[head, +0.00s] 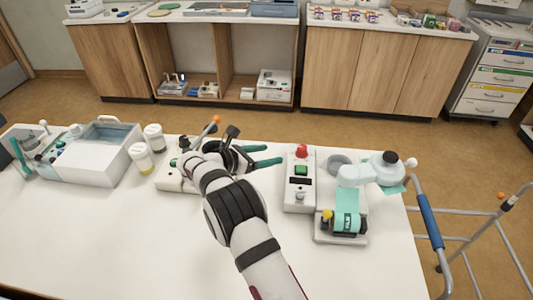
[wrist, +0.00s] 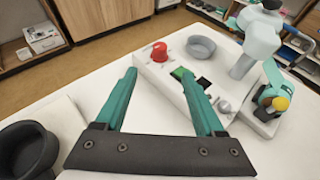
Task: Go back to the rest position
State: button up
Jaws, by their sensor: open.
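My gripper (head: 270,156) is above the middle of the white table (head: 130,240) in the head view, with its green fingers pointing right. In the wrist view my gripper (wrist: 165,95) shows two green fingers spread apart with nothing between them. The fingers point toward a white control box (head: 299,190) with a red knob (head: 302,151) and a green button (head: 301,170). In the wrist view the right finger overlaps part of this control box (wrist: 172,62), so I cannot tell whether they touch.
Right of the control box stands a device with a teal roll (head: 346,211) and a grey bowl (head: 339,163). A white bin (head: 95,159) and two jars (head: 140,158) stand left. A walker (head: 431,222) stands at the right edge. The table's front is clear.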

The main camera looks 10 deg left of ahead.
jog(key=s+d+r+m+g+y, duration=0.1)
jog(key=s+d+r+m+g, duration=0.35)
jog(key=s+d+m, duration=0.4)
jog(key=s+d+r+m+g+y, duration=0.2)
jog(key=s+d+r+m+g, duration=0.25)
jog(key=s+d+m, duration=0.35)
jog(key=s+a+m+y, duration=0.1)
jog(key=s+m+y, duration=0.3)
jog(key=s+m, duration=0.4)
jog(key=s+a+f+m+y, duration=0.1)
jog(key=s+m+y, duration=0.3)
jog(key=s, duration=1.5)
jog(key=m, duration=0.4)
jog(key=shift+s+a+g, duration=0.15)
jog(key=shift+a+g, duration=0.15)
jog(key=shift+g, duration=0.1)
jog(key=shift+f, duration=0.1)
